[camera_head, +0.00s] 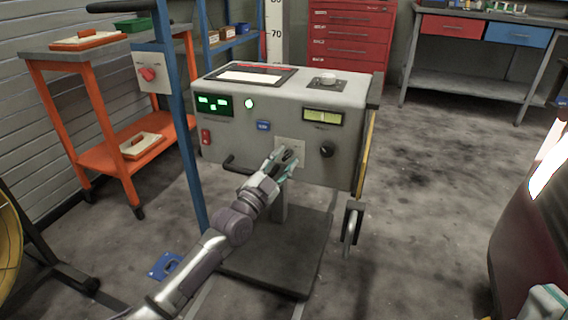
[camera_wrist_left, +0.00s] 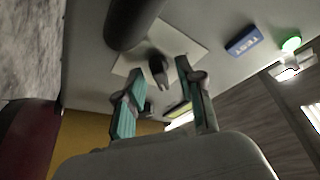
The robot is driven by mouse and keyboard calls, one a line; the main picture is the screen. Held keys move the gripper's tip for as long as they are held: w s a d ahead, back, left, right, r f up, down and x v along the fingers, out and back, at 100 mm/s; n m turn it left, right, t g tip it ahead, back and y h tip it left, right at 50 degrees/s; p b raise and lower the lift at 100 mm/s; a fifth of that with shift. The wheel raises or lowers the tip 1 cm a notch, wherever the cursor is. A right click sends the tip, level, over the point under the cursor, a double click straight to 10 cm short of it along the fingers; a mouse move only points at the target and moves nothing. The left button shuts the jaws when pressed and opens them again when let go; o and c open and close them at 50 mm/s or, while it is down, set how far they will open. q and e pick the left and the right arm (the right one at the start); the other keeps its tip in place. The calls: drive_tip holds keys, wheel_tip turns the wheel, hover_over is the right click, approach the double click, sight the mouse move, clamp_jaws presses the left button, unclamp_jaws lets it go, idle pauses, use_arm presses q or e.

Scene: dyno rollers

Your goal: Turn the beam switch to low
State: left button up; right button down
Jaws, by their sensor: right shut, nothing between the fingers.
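The console (camera_head: 215,150) has a pale square plate (camera_head: 297,144) low on the middle of its front face. A small dark switch lever on it is mostly hidden by my fingers in the head view; it shows in the left wrist view (camera_wrist_left: 159,70). My left gripper (camera_head: 283,160) is at this plate, its teal fingers open. In the left wrist view the fingertips (camera_wrist_left: 158,70) stand on either side of the lever, with gaps showing. Any label on the plate is not readable. My right gripper (camera_head: 548,300) shows only partly at the bottom right corner, away from the console, shut and empty.
A black bar handle (camera_head: 238,166) sticks out left of my left gripper, close to it in the left wrist view (camera_wrist_left: 128,22). A black knob (camera_head: 326,150) is to the right, a blue TEST button (camera_head: 263,126) above. A blue post (camera_head: 178,110) stands left.

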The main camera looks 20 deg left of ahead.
use_arm(q)
drive_tip(key=shift+w, duration=0.15)
clamp_jaws()
